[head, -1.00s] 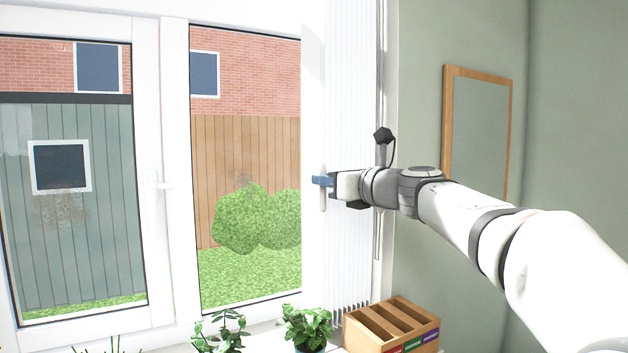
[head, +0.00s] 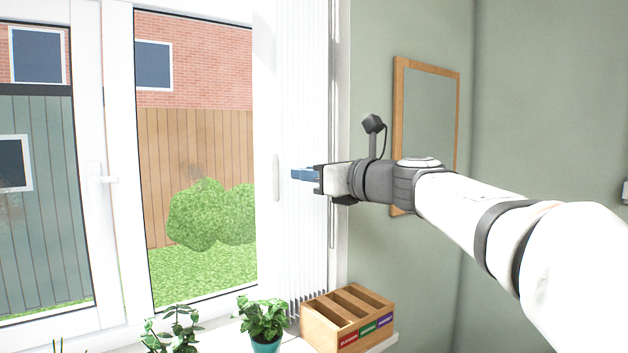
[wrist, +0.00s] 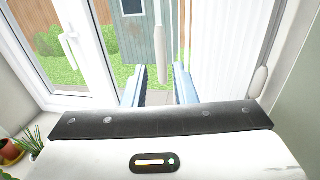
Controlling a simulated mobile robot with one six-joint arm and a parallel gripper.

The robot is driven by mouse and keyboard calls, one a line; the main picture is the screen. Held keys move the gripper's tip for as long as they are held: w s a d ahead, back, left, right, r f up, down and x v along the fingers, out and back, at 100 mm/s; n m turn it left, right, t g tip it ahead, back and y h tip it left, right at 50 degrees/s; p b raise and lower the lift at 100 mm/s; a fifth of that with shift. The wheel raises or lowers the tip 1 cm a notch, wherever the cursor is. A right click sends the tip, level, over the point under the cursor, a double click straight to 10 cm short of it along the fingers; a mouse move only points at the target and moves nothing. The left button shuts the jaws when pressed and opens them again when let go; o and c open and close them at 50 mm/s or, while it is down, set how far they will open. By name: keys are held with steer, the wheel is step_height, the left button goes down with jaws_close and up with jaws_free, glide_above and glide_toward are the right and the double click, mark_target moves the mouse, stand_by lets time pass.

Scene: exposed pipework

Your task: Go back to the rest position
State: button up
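My gripper (head: 299,174) is held out at mid height in the head view. Its two blue fingers are spread apart with nothing between them, as the wrist view (wrist: 160,88) shows. A pale upright handle (head: 276,178) on the white window frame stands just left of the fingertips, with a gap between. In the wrist view this handle (wrist: 161,50) appears beyond the fingers.
A wooden box with compartments (head: 347,315) and potted plants (head: 264,325) sit on the sill below my arm. A wood-framed mirror (head: 425,110) hangs on the green wall behind it. Another window handle (head: 105,178) is further left.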

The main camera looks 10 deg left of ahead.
steer(key=s+d+f+n+g+h+p, duration=0.3)
steer(key=s+d+f+n+h, duration=0.4)
steer(key=s+d+f+n, duration=0.5)
steer(key=s+d+f+n+g+h+p, duration=0.4)
steer(key=s+d+f+n+h, duration=0.4)
steer(key=f, duration=1.2)
steer(key=s+d+n+p, duration=0.1)
steer(key=s+d+n, duration=0.3)
steer(key=s+d, duration=0.1)
steer(key=shift+s+d+f+n, duration=0.2)
steer(key=shift+s+n, duration=0.1)
steer(key=shift+s, duration=0.55)
steer(key=shift+a, duration=0.1)
